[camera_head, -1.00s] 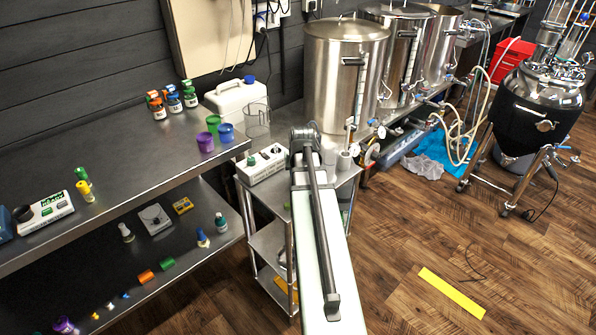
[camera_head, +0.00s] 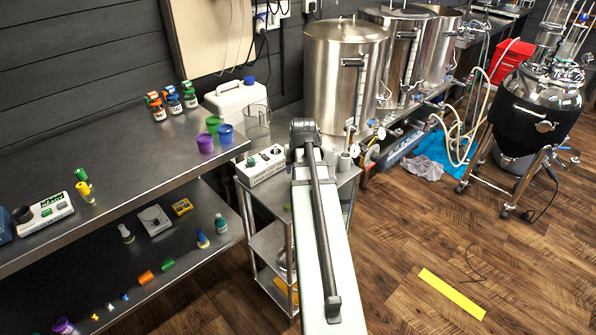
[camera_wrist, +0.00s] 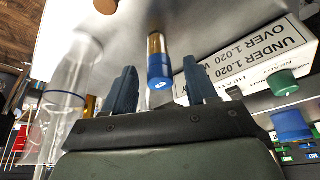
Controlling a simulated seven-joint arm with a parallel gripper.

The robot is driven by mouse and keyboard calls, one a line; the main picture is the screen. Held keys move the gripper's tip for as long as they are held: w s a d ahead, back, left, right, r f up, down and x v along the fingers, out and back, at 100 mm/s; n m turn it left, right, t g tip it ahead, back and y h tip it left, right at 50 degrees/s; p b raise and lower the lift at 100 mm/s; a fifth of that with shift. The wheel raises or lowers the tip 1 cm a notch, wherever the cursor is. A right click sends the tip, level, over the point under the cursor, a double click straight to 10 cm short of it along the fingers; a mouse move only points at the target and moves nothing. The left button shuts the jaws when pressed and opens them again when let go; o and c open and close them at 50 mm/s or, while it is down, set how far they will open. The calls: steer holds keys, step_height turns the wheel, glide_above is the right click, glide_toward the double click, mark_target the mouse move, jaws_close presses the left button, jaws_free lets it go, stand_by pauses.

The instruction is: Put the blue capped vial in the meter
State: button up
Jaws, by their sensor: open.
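In the wrist view a vial with amber contents and a blue cap (camera_wrist: 160,70) is between the two blue-grey fingers of my gripper (camera_wrist: 158,88). The fingers are open, with a visible gap on both sides of the vial. Its cap is toward my wrist. In the head view my arm's end hides the vial and the fingers, above the small steel cart. A white instrument with a dark round opening (camera_head: 44,213), which looks like the meter, stands at the left of the steel bench.
A white box lettered "UNDER 1.020 / OVER 1.020" (camera_wrist: 250,62) is close to the vial, on the cart in the head view (camera_head: 260,166). A clear glass vessel (camera_wrist: 66,100) is left of my fingers. Purple (camera_head: 205,143) and blue (camera_head: 226,133) cups stand at the bench edge.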

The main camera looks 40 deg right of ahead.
steer(key=shift+v, duration=4.2)
steer(key=shift+a, duration=0.1)
steer(key=w+a+n, duration=0.1)
steer(key=w+a, duration=0.3)
steer(key=d+f+m+g, duration=0.1)
steer(key=f+m, duration=0.1)
steer(key=m, duration=0.1)
steer(key=s+d+f+m+g+h, duration=0.1)
steer(key=d+m, duration=0.1)
steer(key=m, duration=0.1)
steer(key=s+d+f+m+h, duration=0.1)
steer(key=d+f+m, duration=0.1)
steer(key=m, duration=0.2)
steer(key=shift+f+g, duration=0.35)
steer(key=shift+g, duration=0.05)
steer(key=shift+w, duration=0.1)
steer(key=shift+d+f, duration=0.1)
steer(key=shift+f, duration=0.05)
